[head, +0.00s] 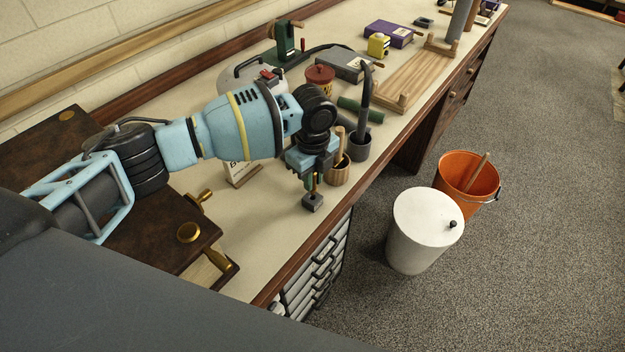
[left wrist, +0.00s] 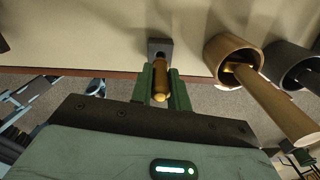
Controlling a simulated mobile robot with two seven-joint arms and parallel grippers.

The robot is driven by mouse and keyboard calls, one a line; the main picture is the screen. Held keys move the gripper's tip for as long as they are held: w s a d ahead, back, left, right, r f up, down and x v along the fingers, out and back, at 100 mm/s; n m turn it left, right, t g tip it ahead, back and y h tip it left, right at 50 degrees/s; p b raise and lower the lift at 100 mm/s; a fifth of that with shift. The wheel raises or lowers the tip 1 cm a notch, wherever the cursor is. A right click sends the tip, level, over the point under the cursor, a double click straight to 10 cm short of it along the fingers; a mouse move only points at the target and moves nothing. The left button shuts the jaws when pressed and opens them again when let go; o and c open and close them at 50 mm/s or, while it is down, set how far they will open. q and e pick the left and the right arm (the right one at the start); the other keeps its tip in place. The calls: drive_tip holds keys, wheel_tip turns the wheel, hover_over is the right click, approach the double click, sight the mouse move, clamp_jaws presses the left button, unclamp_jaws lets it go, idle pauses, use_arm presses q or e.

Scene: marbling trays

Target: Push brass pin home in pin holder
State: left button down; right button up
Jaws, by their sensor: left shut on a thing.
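My left gripper (head: 314,184) is over the front part of the bench. In the left wrist view, its green fingers (left wrist: 161,88) are shut on the brass pin (left wrist: 160,80), one finger on each side. The pin holder (head: 312,202) is a small dark grey block on the bench top, right below the fingertips. It also shows in the left wrist view (left wrist: 159,46), at the far end of the pin. The pin lines up with the block, but how deep it sits in it is hidden. My right gripper is in neither view.
A wooden cup (head: 339,174) with a wooden-handled tool stands close beside the holder, with a dark grey cup (head: 360,148) behind it. The bench's front edge (head: 300,262) is near. A white bin (head: 425,232) and an orange bucket (head: 468,180) stand on the floor.

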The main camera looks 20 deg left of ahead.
use_arm(q)
drive_tip(key=shift+f+b, duration=0.35)
drive_tip(key=shift+f, duration=1.25)
drive_tip(key=c, duration=1.3)
unclamp_jaws()
drive_tip(key=shift+o, duration=0.2)
drive_tip(key=shift+r, duration=3.95)
